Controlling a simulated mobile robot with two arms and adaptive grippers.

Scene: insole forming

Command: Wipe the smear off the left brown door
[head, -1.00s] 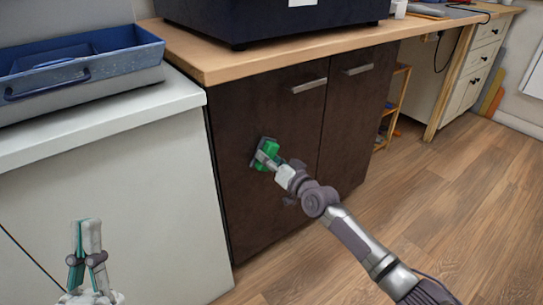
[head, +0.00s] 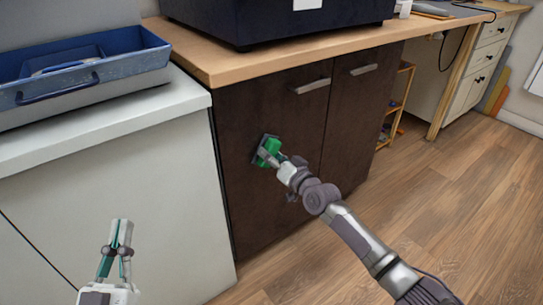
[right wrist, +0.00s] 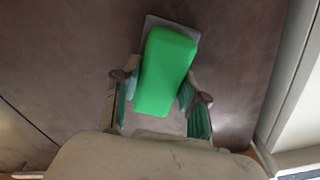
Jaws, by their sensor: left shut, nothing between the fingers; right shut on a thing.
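The left brown door (head: 240,110) is the dark door under the wooden counter, with a bar handle (head: 312,86) near its top right. My right gripper (head: 272,156) is at this door, shut on a green-handled wiper (head: 267,148) with a grey flat pad. The pad is against or very close to the door face. In the right wrist view the green block (right wrist: 165,72) sits between my fingers, with the grey pad behind it. I see no smear; the pad and gripper hide part of the door. My left gripper (head: 120,232) is shut and empty, before the white cabinet.
The right brown door (head: 360,100) is beside it. A white cabinet (head: 110,180) stands at the left with a blue tray (head: 85,68) on top. A dark machine (head: 270,20) stands on the wooden counter (head: 225,66). The wooden floor (head: 430,190) at right is clear.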

